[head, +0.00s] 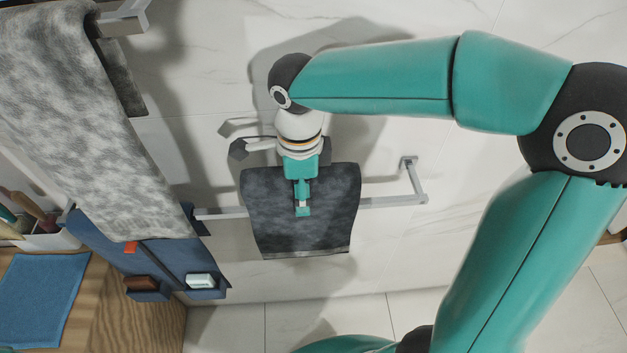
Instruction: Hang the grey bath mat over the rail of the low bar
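The dark grey bath mat (285,235) lies across the rail of the low bar (395,201) and covers its middle. Part of the mat shows above the rail line in the picture and part below it. The rail comes out on both sides of the mat. My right gripper (303,208) points down over the middle of the mat, at the rail. Its fingers are seen edge-on, so I cannot tell whether they are open or shut on the mat. My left gripper is not in view.
A mottled grey towel (85,130) hangs from an upper bar (125,18) at the left. A blue pocket organizer (150,258) hangs near the rail's left end. A wooden counter (120,318) with a blue cloth (40,295) is at lower left.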

